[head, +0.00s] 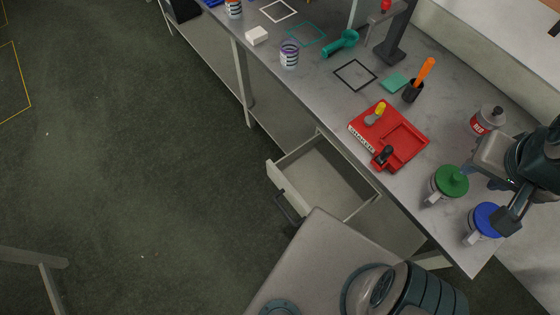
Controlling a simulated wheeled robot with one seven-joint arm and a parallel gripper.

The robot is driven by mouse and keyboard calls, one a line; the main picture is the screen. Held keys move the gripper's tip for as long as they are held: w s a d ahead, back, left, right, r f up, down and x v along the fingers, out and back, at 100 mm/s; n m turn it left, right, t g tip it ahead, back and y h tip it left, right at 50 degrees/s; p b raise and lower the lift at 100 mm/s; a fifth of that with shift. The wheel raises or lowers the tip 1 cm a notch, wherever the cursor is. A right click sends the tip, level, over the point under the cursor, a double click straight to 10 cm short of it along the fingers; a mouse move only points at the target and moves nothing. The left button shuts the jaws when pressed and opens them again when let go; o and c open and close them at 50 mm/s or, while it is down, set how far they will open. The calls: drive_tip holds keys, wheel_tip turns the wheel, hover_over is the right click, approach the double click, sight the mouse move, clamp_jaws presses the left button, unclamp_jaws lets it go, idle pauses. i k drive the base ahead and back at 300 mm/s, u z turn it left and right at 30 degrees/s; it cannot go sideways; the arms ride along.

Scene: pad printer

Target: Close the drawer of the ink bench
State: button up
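The ink bench (455,245) has a grey marbled top and runs diagonally from upper left to lower right. Its drawer (318,175) stands pulled out below the front edge, and its inside looks empty. The pale drawer front (288,190) faces the lower left and carries a dark bar handle (287,210). My grey body partly covers the drawer's near side. The end of my arm, with what seems to be my gripper (508,220), is at the right edge over the bench top, well apart from the drawer. Its fingers cannot be made out clearly.
The green floor (150,160) left of the drawer is clear.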

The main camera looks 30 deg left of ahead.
sight(315, 173)
drive_tip(key=u, duration=1.8)
